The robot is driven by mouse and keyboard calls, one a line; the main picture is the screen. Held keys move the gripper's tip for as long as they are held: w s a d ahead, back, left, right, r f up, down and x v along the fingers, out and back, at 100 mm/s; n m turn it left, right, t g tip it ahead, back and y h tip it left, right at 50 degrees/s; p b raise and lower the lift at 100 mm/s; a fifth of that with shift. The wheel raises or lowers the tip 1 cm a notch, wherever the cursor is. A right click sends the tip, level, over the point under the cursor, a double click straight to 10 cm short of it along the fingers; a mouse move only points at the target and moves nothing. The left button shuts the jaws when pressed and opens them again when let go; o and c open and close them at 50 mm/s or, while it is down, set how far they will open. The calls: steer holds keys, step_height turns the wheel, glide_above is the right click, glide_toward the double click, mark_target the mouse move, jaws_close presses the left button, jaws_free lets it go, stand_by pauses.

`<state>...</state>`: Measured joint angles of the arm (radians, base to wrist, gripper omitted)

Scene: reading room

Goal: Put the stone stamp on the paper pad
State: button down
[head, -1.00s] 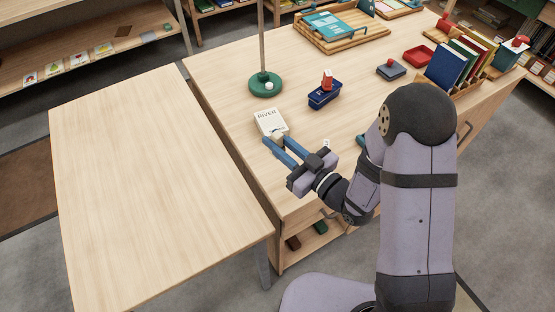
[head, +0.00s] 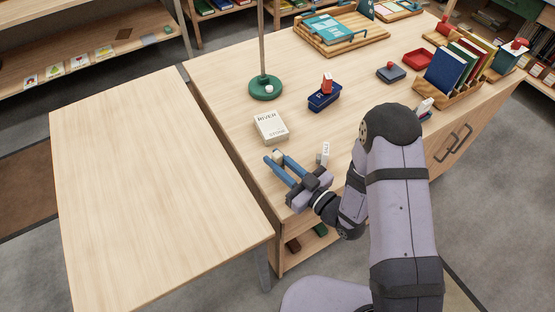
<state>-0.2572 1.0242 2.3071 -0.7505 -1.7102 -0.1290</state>
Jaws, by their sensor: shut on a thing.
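A small beige block, which looks like the stone stamp (head: 278,155), is between the blue fingers of my gripper (head: 277,159). My gripper is shut on it, and the fingers hide part of it. The paper pad (head: 270,127) is a pale cream block with dark lettering that includes "RIVER". It lies on the desk (head: 230,112) just beyond my fingertips. The stamp shows apart from the pad, on the near side of it. How high the stamp is above the desk is hard to tell.
A white upright box (head: 325,153) stands just right of my gripper. A blue tray with a red-topped item (head: 324,97) and a green lamp base (head: 265,87) are farther back. The lower table (head: 150,190) at left is bare.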

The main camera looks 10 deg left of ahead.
mark_target(281, 165)
steer(key=shift+f, duration=0.1)
steer(key=shift+f, duration=0.15)
steer(key=c, duration=1.6)
jaws_free()
steer(key=b+v, duration=0.2)
steer(key=v, duration=0.3)
steer(key=shift+d+f, duration=0.1)
steer(key=shift+d, duration=0.25)
steer(key=shift+o, duration=0.4)
steer(key=shift+b+v, duration=0.35)
steer(key=shift+v, duration=0.5)
